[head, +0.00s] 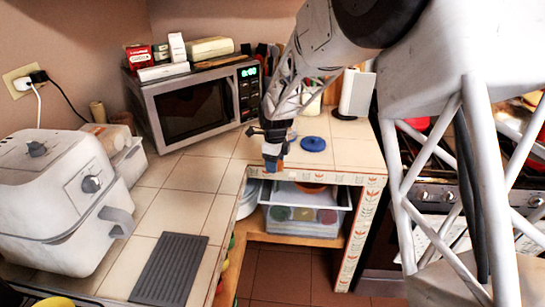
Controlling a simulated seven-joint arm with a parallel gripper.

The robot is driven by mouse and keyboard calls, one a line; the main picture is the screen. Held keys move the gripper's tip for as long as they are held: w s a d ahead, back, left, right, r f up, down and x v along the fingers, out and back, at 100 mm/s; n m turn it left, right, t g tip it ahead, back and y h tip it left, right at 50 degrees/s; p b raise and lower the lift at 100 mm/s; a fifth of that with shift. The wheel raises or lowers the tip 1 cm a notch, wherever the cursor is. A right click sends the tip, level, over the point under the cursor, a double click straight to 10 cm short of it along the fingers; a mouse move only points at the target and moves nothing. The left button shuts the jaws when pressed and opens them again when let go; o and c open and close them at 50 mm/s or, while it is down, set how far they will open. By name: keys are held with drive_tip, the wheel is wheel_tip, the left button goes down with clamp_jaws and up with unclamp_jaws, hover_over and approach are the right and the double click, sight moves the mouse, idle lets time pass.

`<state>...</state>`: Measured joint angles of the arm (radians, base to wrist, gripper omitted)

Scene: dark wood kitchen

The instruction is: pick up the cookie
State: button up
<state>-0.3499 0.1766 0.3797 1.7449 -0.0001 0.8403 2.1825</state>
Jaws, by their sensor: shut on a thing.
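My gripper (273,150) hangs fingers-down near the inner corner of the tiled counter, in the middle of the head view. No other cookie shows on the counter.
A blue round disc (313,144) lies on the counter right of my gripper. A microwave (198,106) stands behind to the left, and a white air fryer (62,200) at far left. A dark ribbed mat (169,269) lies in front. Below is an open shelf with a clear bin (302,222).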

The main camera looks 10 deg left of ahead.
drive_tip(key=shift+s+d+r, duration=0.1)
drive_tip(key=shift+s+d, duration=0.1)
drive_tip(key=shift+s, duration=0.3)
drive_tip(key=shift+s+d, duration=0.15)
drive_tip(key=shift+s, duration=0.35)
drive_tip(key=shift+w, duration=0.15)
drive_tip(key=w+r, duration=0.4)
drive_tip(key=w, duration=1)
drive_tip(key=w+r, duration=0.4)
drive_tip(key=w, duration=1)
drive_tip(key=shift+w+d, duration=0.35)
drive_tip(key=shift+w, duration=0.05)
drive_tip(key=shift+r, duration=0.15)
drive_tip(key=shift+f, duration=0.25)
drive_tip(key=shift+f, duration=2.5)
drive_tip(key=shift+f, duration=0.1)
